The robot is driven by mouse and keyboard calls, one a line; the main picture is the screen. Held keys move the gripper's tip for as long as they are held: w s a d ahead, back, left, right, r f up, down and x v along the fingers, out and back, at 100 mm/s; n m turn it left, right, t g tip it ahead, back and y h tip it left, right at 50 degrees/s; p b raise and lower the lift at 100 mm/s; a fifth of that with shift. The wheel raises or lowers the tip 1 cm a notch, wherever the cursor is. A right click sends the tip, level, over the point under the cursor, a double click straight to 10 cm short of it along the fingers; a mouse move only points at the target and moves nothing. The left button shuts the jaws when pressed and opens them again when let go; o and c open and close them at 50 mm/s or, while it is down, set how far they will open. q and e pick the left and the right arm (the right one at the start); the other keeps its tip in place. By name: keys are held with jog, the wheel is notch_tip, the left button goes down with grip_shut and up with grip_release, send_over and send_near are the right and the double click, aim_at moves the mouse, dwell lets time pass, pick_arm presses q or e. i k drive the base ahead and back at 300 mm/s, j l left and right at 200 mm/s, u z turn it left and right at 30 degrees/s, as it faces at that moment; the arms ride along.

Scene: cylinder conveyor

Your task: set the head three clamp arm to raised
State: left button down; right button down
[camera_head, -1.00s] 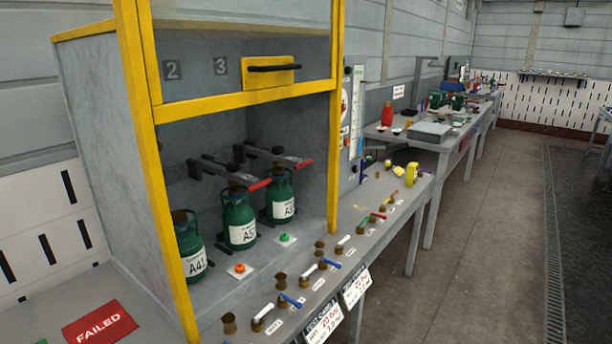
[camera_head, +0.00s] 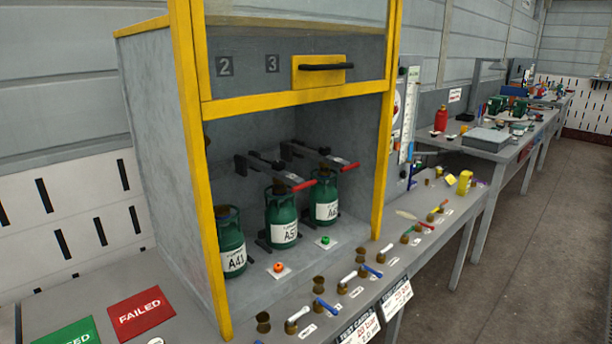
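The cabinet with the yellow frame (camera_head: 292,103) holds three green cylinders in a row. Two dark clamp arms with red tips are visible, lying roughly level over cylinder tops. The right one, by its place in the row the head three clamp arm (camera_head: 322,157), reaches over the right cylinder (camera_head: 327,203). The other clamp arm (camera_head: 270,172) is over the middle cylinder (camera_head: 282,222), marked A5. The left cylinder (camera_head: 231,247), marked A41, is partly behind the yellow post, and no clamp arm shows clearly there. Neither of my grippers is in view.
A raised front panel with a yellow handle plate (camera_head: 322,70) is above the opening. An orange button (camera_head: 278,267) and a green button (camera_head: 326,240) sit before the cylinders. Brass valves line the bench at right. A red FAILED sign (camera_head: 140,312) lies at left.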

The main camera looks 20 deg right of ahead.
aim_at(344, 166)
jog(key=l+u, duration=0.65)
jog(key=l, duration=0.15)
jog(key=k+l+u, duration=0.2)
jog(key=l, duration=0.25)
jog(key=l+u, duration=0.15)
jog(key=l, duration=0.3)
jog(key=k+l, duration=0.1)
jog(key=l, duration=0.35)
jog(key=k+l, duration=0.15)
jog(key=l, duration=0.3)
jog(key=k+l+u, duration=0.1)
jog(key=l, duration=0.3)
jog(key=k+l, duration=0.1)
jog(key=l, duration=0.35)
